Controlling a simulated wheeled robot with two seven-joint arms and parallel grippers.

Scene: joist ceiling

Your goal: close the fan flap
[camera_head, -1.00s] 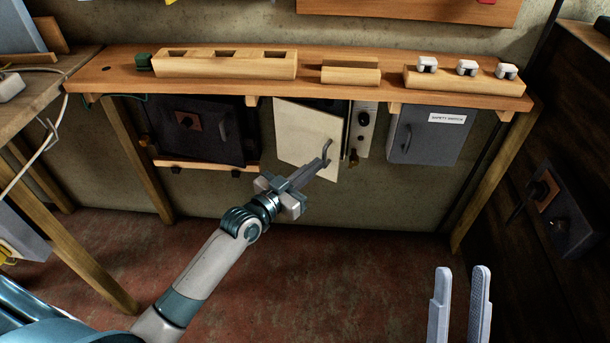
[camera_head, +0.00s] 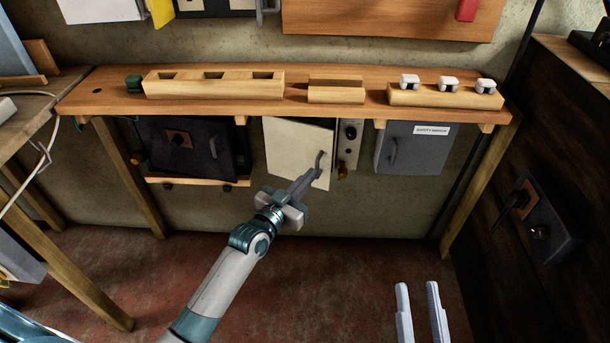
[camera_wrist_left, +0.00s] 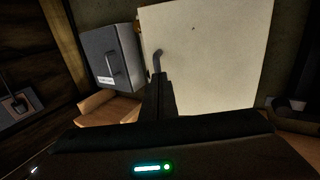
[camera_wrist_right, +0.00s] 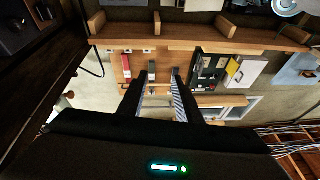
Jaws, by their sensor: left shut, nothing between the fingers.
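The cream fan flap (camera_head: 290,148) hangs below the wooden shelf in the head view, and its lower edge slants. It looks slightly ajar; how far is hard to tell. A grey hook-shaped handle (camera_head: 319,160) is on its right side. In the left wrist view the flap (camera_wrist_left: 215,60) fills the upper middle, with the handle (camera_wrist_left: 157,60) at its edge. My left gripper (camera_head: 313,176) is shut and empty, its tips at or very near the flap by the handle; contact cannot be told. My right gripper (camera_head: 418,287) is open and empty, away from the flap.
The wooden shelf (camera_head: 330,73) overhangs the flap. A narrow switch panel (camera_head: 349,145) is right of it, then a grey safety-switch box (camera_head: 410,152). A dark box (camera_head: 190,147) is to its left. The floor in front is clear.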

